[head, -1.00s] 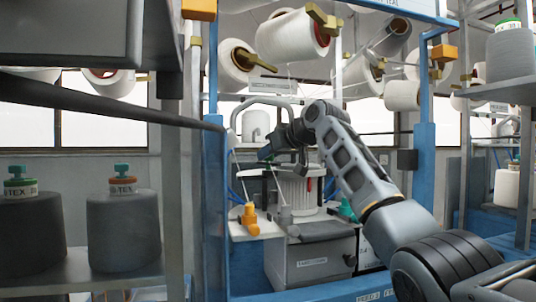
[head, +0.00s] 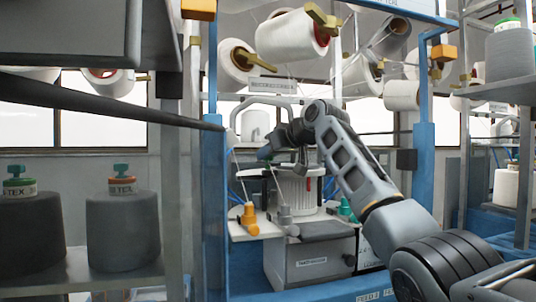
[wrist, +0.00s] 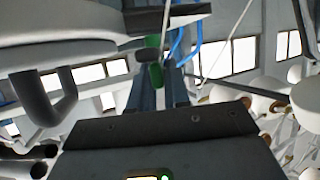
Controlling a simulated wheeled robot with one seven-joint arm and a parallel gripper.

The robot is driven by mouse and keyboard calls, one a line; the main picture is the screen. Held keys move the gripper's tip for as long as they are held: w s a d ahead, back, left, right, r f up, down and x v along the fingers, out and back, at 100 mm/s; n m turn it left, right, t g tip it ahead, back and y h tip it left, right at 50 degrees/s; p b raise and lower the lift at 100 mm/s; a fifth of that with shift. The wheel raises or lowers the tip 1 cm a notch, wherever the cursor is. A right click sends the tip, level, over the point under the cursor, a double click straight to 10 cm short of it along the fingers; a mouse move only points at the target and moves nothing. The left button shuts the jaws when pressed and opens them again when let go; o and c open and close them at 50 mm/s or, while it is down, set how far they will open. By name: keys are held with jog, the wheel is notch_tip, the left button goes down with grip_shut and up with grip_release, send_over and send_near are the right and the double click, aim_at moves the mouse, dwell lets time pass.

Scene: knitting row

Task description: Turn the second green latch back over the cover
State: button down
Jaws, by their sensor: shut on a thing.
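My gripper (head: 268,153) is at the upper left of the machine with the white ribbed cylinder (head: 297,187) in the head view. In the wrist view my gripper (wrist: 158,76) is shut on a green latch (wrist: 155,73). A dark piece lies across its middle, and another green part (wrist: 153,42) shows just beyond it. They sit beside a dark grey block (wrist: 168,18), which may be part of the cover; I cannot tell whether the latch lies over it. In the head view the arm mostly hides the held latch.
A teal-green part (head: 346,208), an orange lever (head: 249,218) and a grey lever (head: 284,213) stand lower on the machine. A blue post (head: 213,200) rises at left. Yarn cones (head: 292,37) hang above. Blue tubes (wrist: 180,45) and a thin strand pass near the fingers.

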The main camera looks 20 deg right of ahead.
jog(key=shift+a, duration=0.2)
jog(key=c, duration=0.9)
grip_release()
jog(key=shift+d, duration=0.1)
jog(key=shift+c, duration=0.2)
jog(key=b+v, duration=0.2)
jog(key=v, duration=0.5)
jog(key=shift+s+b, duration=0.3)
jog(key=shift+s, duration=0.05)
jog(key=shift+d, duration=0.15)
jog(key=shift+c, duration=0.3)
